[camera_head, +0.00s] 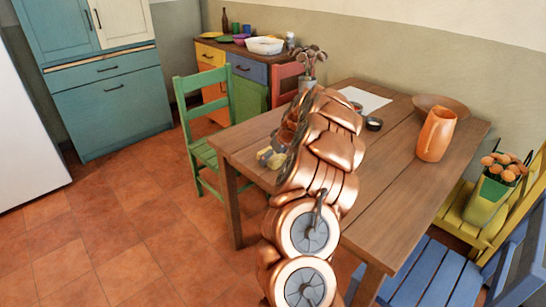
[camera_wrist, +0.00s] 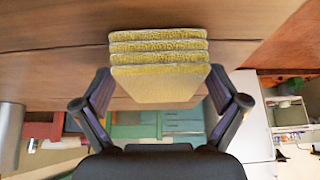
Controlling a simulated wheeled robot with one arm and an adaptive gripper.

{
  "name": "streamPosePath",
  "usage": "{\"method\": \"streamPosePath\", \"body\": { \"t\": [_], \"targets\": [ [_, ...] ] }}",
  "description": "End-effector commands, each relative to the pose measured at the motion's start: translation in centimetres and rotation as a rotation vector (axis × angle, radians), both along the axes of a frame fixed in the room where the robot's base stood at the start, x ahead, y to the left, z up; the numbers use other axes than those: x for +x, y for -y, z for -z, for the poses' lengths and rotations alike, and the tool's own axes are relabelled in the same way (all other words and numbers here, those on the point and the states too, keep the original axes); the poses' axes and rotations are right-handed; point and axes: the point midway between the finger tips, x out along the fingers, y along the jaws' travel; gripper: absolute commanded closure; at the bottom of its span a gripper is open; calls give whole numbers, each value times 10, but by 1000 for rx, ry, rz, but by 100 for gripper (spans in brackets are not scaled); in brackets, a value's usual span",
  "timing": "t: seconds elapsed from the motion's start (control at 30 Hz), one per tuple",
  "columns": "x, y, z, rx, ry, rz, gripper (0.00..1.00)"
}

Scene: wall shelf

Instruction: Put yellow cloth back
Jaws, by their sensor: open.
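The yellow cloth (camera_wrist: 158,62) is a folded stack of several layers on the wooden table (camera_wrist: 60,35). In the head view a small yellow patch, likely the cloth (camera_head: 268,158), shows at the left edge of the table (camera_head: 400,180), partly hidden by my arm. My gripper (camera_wrist: 160,78) is open, with one finger on each side of the cloth. In the head view my copper-coloured arm hides most of the gripper.
An orange pitcher (camera_head: 436,136), a wooden bowl (camera_head: 441,104), a small dark cup (camera_head: 374,124) and white paper (camera_head: 366,99) are on the table. A utensil pot (camera_head: 307,75) stands behind my arm. A green chair (camera_head: 206,118) is beside the table. Floor at left is clear.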

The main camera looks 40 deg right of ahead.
Motion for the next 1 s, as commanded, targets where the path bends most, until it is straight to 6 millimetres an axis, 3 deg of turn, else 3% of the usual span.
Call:
{"method": "streamPosePath", "body": {
  "t": [0.47, 0.67, 1.0],
  "targets": [
    [-3, 1, -10, -1, 2, 0, 3],
    [-16, -1, -31, 0, 2, 0, 3],
    [-46, -1, -84, -1, 1, 0, 3]
  ]
}}
